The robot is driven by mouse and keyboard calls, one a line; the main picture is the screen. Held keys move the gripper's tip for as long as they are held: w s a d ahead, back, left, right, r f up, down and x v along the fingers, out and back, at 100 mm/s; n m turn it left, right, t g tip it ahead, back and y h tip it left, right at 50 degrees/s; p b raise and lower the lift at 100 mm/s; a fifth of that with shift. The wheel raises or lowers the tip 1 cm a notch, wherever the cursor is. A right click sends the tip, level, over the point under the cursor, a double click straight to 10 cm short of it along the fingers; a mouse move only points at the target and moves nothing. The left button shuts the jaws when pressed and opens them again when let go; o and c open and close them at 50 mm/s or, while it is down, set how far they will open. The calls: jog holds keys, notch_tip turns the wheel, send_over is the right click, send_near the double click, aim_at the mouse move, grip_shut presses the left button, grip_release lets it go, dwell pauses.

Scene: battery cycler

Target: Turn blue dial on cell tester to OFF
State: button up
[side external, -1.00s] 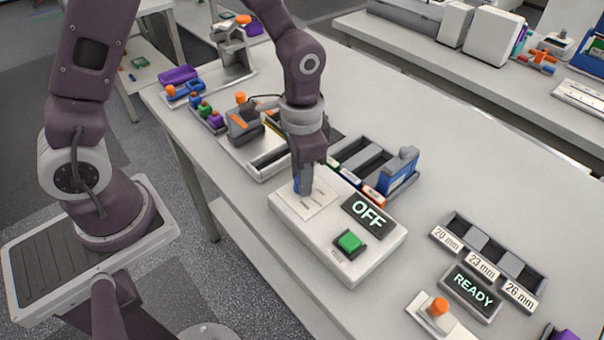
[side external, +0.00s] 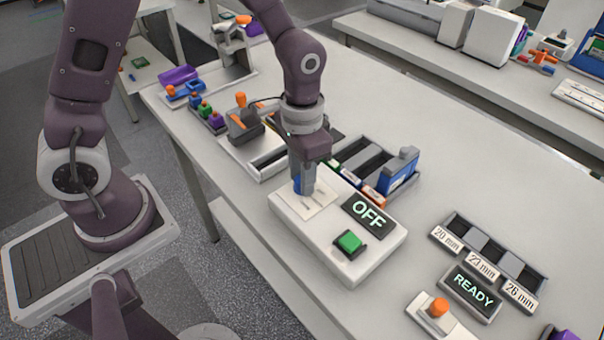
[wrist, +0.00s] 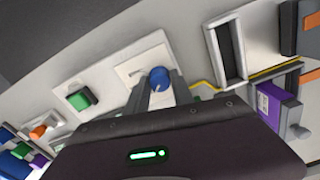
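The cell tester (side external: 312,243) is a white box on the bench. Its screen (side external: 368,211) reads OFF. The blue dial (side external: 297,188) sits on a pale plate at its far left end, partly hidden by a finger; in the wrist view the dial (wrist: 159,77) shows between the fingertips. My gripper (side external: 302,186) points down over the dial. It looks open, with one finger on each side, close to the dial; any contact is hard to see.
A green button (side external: 349,241) stands on the tester near the screen. Trays with cells and a blue block (side external: 400,172) stand close behind the tester. A slotted rack (side external: 490,256) and a READY screen (side external: 471,287) lie to the right. The bench between is clear.

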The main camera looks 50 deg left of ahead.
jog(key=o, duration=0.3)
notch_tip(320, 180, up, 7)
jog(key=shift+r, duration=0.1)
dwell(0.4)
jog(key=s+a+r+t, duration=0.2)
jog(key=s+r, duration=0.2)
jog(key=s, duration=0.1)
jog(key=s+a+r+n+t, duration=0.1)
jog(key=s+a+r, duration=0.1)
jog(key=s+r, duration=0.2)
jog(key=s+a+r+n+t, duration=0.1)
jog(key=s+a+r+t, duration=0.1)
jog(key=s+r, duration=0.2)
jog(key=shift+s+a+r+t, duration=0.1)
jog(key=shift+s+r+t, duration=0.1)
jog(key=shift+s, duration=0.45)
jog(key=shift+s+r+t, duration=0.1)
jog(key=shift+s+r, duration=0.1)
jog(key=shift+s, duration=0.45)
